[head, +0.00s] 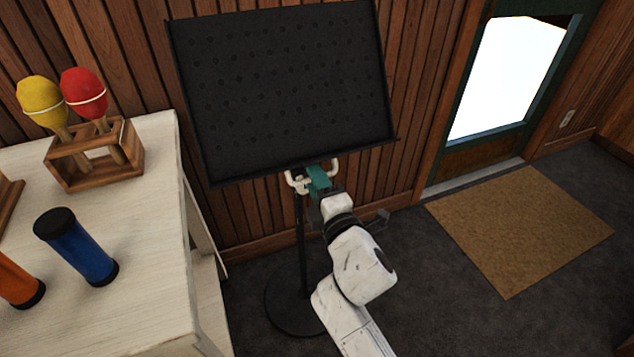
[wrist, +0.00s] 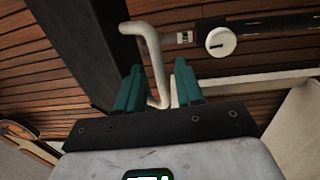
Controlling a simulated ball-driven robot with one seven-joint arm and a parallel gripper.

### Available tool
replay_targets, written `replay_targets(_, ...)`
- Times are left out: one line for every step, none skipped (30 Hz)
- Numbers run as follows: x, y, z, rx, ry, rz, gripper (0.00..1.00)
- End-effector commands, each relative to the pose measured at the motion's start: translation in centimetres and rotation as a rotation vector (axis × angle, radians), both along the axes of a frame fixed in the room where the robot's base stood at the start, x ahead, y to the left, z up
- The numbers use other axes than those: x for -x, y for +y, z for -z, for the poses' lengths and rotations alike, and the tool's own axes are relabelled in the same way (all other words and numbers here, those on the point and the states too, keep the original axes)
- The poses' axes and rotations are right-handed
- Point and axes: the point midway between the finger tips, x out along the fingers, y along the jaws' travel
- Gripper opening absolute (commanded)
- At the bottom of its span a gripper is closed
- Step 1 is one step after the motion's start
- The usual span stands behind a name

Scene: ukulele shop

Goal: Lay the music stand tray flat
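The black perforated music stand tray (head: 285,85) is tilted up steeply, its face toward me in the head view. It sits on a thin black pole (head: 299,235) with a round base (head: 290,305). A cream bent handle (head: 294,181) shows below the tray's lower edge. My gripper (head: 318,176) is at this handle, under the tray. In the wrist view, the cream handle (wrist: 156,65) passes between the two teal fingers of my gripper (wrist: 158,75). The fingers stand apart with gaps beside the handle, so they look open around it. Contact is not clear.
A pale table (head: 150,250) on the left holds yellow (head: 40,100) and red (head: 84,92) maracas in a wooden rack (head: 95,155), and blue (head: 77,247) and orange (head: 18,285) shakers. A wood wall is behind the tray. Floor with a mat (head: 520,230) is clear right.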

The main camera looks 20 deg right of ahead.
Motion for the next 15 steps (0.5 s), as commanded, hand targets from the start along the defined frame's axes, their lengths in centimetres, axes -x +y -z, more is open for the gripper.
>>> replay_targets(0.01, -0.01, 0.01, 0.000, 0.000, 0.000, 0.37)
replay_targets(0.02, -0.01, 0.01, 0.000, 0.000, 0.000, 0.34)
replay_targets(0.02, -0.01, 0.01, 0.000, 0.000, 0.000, 0.30)
replay_targets(0.02, -0.01, 0.01, 0.000, 0.000, 0.000, 0.27)
replay_targets(0.02, -0.01, 0.01, 0.000, 0.000, 0.000, 0.24)
replay_targets(0.03, -0.01, 0.01, 0.000, 0.000, 0.000, 0.20)
replay_targets(0.03, -0.01, 0.01, 0.000, 0.000, 0.000, 0.17)
replay_targets(0.03, -0.01, 0.01, 0.000, 0.000, 0.000, 0.15)
replay_targets(0.03, -0.01, 0.02, 0.000, 0.000, 0.000, 0.11)
replay_targets(0.03, -0.01, 0.02, 0.000, 0.000, 0.000, 0.08)
replay_targets(0.03, -0.01, 0.02, 0.000, 0.000, 0.000, 0.05)
replay_targets(0.03, -0.01, 0.02, 0.000, 0.000, 0.000, 0.01)
replay_targets(0.04, -0.01, 0.03, 0.000, 0.001, 0.000, 0.00)
replay_targets(0.04, -0.01, 0.03, 0.000, 0.001, 0.000, 0.00)
replay_targets(0.04, -0.01, 0.04, 0.000, 0.001, 0.000, 0.00)
